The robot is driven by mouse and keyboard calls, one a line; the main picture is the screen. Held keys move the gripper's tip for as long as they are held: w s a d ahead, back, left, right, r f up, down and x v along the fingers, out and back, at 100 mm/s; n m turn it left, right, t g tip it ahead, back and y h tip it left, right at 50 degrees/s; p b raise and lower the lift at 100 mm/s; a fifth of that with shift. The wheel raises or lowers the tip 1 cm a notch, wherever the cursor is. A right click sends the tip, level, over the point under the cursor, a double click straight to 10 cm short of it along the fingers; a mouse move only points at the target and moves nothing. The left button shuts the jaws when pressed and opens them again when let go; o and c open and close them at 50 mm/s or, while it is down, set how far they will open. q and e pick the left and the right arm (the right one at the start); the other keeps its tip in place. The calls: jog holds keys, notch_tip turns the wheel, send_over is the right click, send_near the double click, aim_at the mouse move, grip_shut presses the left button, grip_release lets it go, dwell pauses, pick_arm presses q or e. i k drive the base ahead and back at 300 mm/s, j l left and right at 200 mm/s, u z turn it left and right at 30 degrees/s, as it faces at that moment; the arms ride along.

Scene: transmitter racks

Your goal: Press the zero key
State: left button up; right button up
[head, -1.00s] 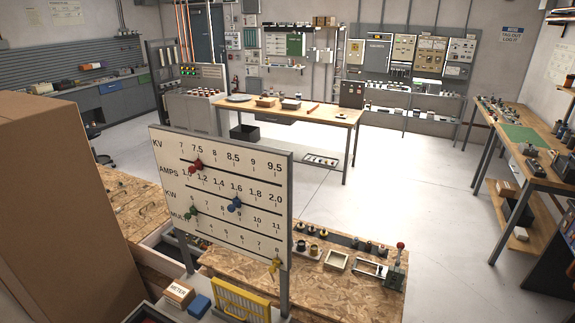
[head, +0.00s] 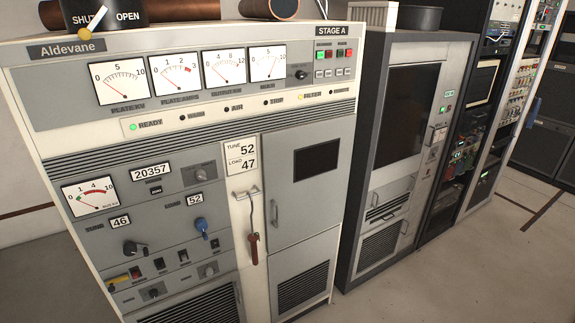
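I cannot make out a key marked zero. Small keys sit in two rows at the top right of the Aldevane cabinet (head: 180,115), under the STAGE A label: an upper row with a lit green key (head: 320,55) and red ones, and a lower row of pale keys (head: 328,74). Their markings are too small to read. Neither of my grippers is in view.
The cabinet front also has several dial meters (head: 222,69), a blue knob (head: 201,225), a red-handled lever (head: 253,246) and a grey door (head: 302,185). A dark-framed cabinet (head: 400,130) and equipment racks (head: 478,130) stand to the right. Floor (head: 440,280) is clear at lower right.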

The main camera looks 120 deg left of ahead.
aim_at(158, 190)
jog(key=u, duration=4.9)
